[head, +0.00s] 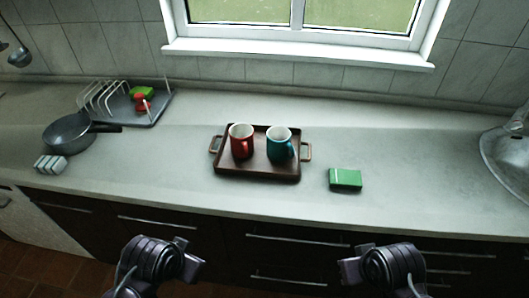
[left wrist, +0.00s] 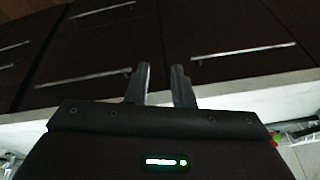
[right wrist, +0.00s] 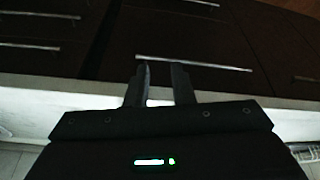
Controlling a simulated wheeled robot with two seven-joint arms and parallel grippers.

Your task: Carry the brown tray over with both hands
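The brown tray (head: 258,168) lies flat on the counter near the middle of the head view, with a copper-coloured handle at its left and right ends. A red mug (head: 241,142) and a teal mug (head: 280,146) stand upright on it. My left gripper (left wrist: 159,84) is in front of the counter, below and left of the tray, its two fingers apart with nothing between them. My right gripper (right wrist: 159,83) is in front of the counter, below and right of the tray, also with fingers apart and empty. Neither touches the tray.
A green box (head: 345,178) lies right of the tray. A dark pan (head: 68,134), a dish rack (head: 142,108) and a small pale ribbed block (head: 50,163) are at the left; a metal sink or bowl (head: 508,160) is far right. Dark drawers (head: 185,225) front the counter.

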